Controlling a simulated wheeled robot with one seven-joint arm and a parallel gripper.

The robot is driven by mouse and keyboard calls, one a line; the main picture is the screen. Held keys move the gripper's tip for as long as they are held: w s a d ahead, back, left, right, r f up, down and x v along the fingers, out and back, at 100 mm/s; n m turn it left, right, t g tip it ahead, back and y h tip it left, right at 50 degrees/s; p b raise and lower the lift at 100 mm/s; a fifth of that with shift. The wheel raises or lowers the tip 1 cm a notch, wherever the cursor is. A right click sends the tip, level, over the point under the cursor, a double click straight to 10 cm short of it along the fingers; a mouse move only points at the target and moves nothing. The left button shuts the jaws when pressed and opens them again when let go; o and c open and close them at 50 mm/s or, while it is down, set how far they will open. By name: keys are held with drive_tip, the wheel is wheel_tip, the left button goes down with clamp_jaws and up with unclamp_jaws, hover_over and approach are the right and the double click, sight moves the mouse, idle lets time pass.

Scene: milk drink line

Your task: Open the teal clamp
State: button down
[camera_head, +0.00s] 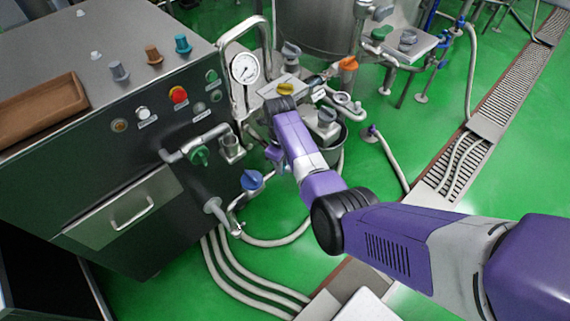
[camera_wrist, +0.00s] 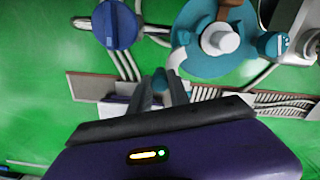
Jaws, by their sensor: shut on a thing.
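The teal clamp (camera_wrist: 197,62) shows in the wrist view as a broad round teal body around a pale pipe end, with a brown piece at its top. My gripper (camera_wrist: 160,88) is just below and left of that body. Its two dark fingers are shut on a small teal piece (camera_wrist: 160,78). I cannot tell whether this piece joins the round body. In the head view my arm reaches to the pipework beside the dark machine, and I cannot make out the clamp or my fingers there.
A blue valve knob (camera_wrist: 115,25) is left of the clamp in the wrist view. The dark machine (camera_head: 130,190) stands left, with a green valve handle (camera_head: 199,156) on its front. Hoses (camera_head: 245,285) and a drain grate (camera_head: 465,165) cross the green floor.

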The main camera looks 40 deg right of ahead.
drive_tip(key=shift+w+a+m, duration=0.35)
drive_tip(key=shift+a+m, duration=0.2)
drive_tip(key=shift+m, duration=0.45)
drive_tip(key=c, duration=1.5)
unclamp_jaws()
wheel_tip(320, 180, up, 8)
drive_tip(key=shift+f, duration=0.1)
